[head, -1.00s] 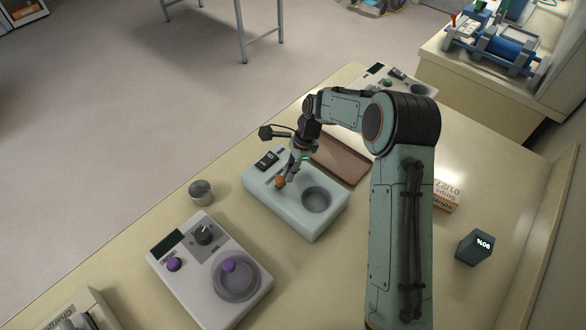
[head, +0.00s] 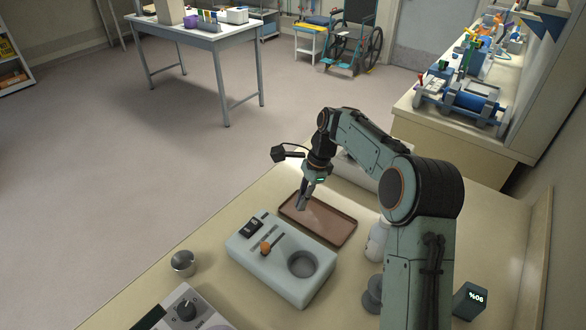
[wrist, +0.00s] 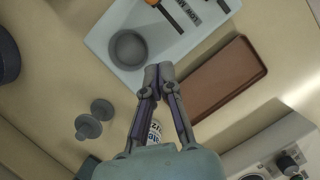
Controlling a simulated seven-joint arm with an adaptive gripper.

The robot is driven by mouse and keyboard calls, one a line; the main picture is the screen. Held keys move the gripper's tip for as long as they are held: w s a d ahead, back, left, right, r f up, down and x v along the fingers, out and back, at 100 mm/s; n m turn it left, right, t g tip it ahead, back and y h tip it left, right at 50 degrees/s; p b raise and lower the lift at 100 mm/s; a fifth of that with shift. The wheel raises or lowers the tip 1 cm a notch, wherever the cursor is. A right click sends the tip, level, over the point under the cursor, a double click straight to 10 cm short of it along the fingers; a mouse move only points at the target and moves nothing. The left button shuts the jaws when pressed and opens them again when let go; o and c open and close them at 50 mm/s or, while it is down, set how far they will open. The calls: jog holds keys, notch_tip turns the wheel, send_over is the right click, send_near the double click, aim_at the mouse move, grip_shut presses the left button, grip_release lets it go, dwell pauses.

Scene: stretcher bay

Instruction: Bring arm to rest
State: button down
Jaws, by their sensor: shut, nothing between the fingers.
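My gripper (head: 302,207) is shut and empty. It hangs in the air above the left part of the brown tray in the head view. In the wrist view its fingertips (wrist: 159,72) meet between the pale device and the tray. My arm reaches in from the right of the head view, bent at the elbow.
The pale device (head: 285,285) has an orange knob (head: 265,248) and a round grey well (head: 302,264). The brown tray (head: 335,228) lies beside it. A metal cup (head: 183,263), a dial unit (head: 187,311) and a small dark display box (head: 470,303) stand around. Open floor lies left.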

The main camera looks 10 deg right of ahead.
jog(key=s+a+r+n+t+h, duration=0.1)
jog(key=s+r, duration=0.1)
jog(key=r, duration=0.4)
jog(key=s+a+r+t+h, duration=0.1)
jog(key=s+a+r, duration=0.1)
jog(key=r, duration=0.5)
jog(key=s+r+n+t, duration=0.1)
jog(key=s+r+n, duration=0.15)
jog(key=s, duration=0.65)
jog(key=s+d+f+n+g, duration=0.1)
jog(key=s+f+n, duration=0.3)
jog(key=s, duration=0.6)
jog(key=s+d+f+n+g, duration=0.1)
jog(key=s+d+f+n, duration=0.1)
jog(key=s+f+n, duration=0.3)
jog(key=s+n, duration=0.3)
jog(key=s, duration=0.2)
jog(key=c, duration=1.8)
grip_release()
